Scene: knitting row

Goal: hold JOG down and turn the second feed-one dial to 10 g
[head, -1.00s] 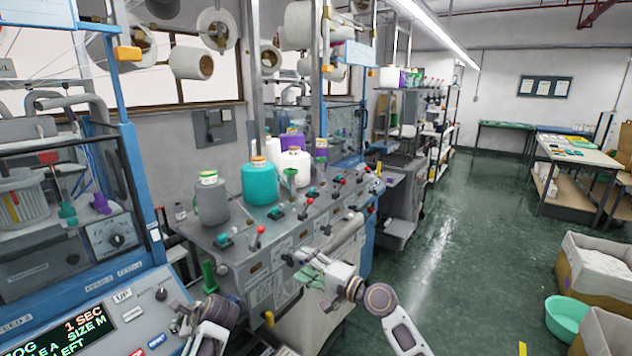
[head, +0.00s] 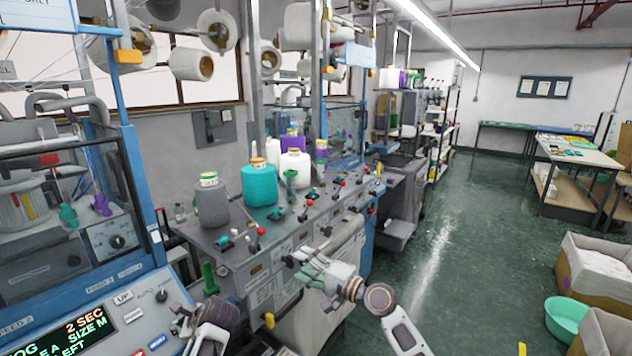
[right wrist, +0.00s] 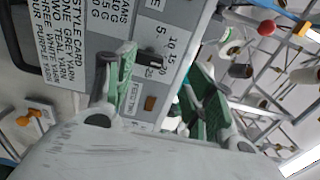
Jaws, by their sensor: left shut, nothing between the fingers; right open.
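My left gripper (head: 182,318) is shut and empty, low in the head view at the right edge of the blue machine's control panel (head: 125,345). The panel's display (head: 78,335) reads 2 SEC and SIZE M; its left part is cut off. I cannot make out the JOG button under the fingertips. My right gripper (head: 308,272) is open at the front of the grey machine (head: 262,270). In the right wrist view its green fingers stand apart before a number scale (right wrist: 165,48) and a small label (right wrist: 133,98). A dark knob (right wrist: 126,70) shows by one finger, partly hidden; its setting is unreadable.
Grey (head: 211,204), teal (head: 259,184) and white (head: 293,170) yarn cones stand on the grey machine's top, near red-knobbed levers (head: 261,232). A printed style card (right wrist: 75,25) is beside the scale.

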